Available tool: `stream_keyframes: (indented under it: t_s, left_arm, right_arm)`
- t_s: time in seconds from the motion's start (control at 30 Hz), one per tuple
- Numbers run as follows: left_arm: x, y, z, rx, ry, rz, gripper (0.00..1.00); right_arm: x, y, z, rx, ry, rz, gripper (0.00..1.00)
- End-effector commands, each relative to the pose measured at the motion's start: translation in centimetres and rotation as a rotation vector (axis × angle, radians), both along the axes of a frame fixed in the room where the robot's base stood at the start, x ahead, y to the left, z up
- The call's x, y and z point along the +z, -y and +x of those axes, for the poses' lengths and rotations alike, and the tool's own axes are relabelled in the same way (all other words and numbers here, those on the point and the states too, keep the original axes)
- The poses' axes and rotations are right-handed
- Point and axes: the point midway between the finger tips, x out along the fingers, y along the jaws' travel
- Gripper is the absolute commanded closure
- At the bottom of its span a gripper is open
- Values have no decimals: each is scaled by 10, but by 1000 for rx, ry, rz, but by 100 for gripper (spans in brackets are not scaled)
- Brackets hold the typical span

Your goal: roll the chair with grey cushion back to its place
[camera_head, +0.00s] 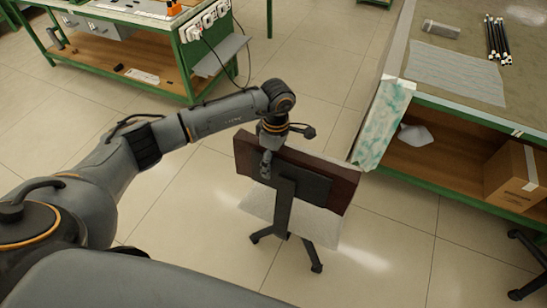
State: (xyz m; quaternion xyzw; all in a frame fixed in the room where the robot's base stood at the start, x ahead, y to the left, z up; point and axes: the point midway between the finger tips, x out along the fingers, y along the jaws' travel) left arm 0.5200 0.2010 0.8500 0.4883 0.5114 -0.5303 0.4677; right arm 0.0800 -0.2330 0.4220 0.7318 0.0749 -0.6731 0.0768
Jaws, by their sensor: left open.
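The chair (338,189) stands on the tiled floor in the middle of the head view, with its dark brown backrest towards me. Its light grey cushion (322,226) shows below the backrest, and black wheeled feet show under it. My left gripper (266,170) is at the left part of the backrest's top edge, with a finger in front of the board. It is open; whether it touches the board I cannot tell. My right gripper is not in view.
A green-framed workbench (400,88) with rods, a sheet and a cardboard box (515,177) stands at the right, close to the chair. Another green bench (180,50) stands at the back left. Black chair feet (530,262) show at the lower right. Floor lies clear in front.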

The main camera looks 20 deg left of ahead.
Motion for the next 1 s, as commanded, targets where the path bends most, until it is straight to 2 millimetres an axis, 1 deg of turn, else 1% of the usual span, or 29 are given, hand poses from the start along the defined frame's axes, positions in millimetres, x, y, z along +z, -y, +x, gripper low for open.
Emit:
stream_keyframes:
  t_s: [0.03,0.07,0.1,0.17,0.2,0.27,0.3,0.37,0.57,1.0]
  left_arm:
    - [0,0,0,0,0,0,33]
    - [0,0,0,0,0,0,39]
    - [0,0,0,0,0,0,47]
    - [0,0,0,0,0,0,59]
    - [0,0,0,0,0,0,67]
    - [0,0,0,0,0,0,79]
    - [0,0,0,0,0,-1,88]
    - [0,0,0,0,0,-1,100]
    - [-1,3,1,-1,1,-1,100]
    - [-2,53,19,-6,3,-6,100]
  right_arm:
    - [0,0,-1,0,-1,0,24]
    - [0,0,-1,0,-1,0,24]
    - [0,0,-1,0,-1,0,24]
    - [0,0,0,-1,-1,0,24]
    - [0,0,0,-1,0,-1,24]
    - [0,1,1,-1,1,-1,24]
    - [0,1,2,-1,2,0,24]
    - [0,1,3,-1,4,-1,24]
    - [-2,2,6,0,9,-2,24]
    - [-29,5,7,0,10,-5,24]
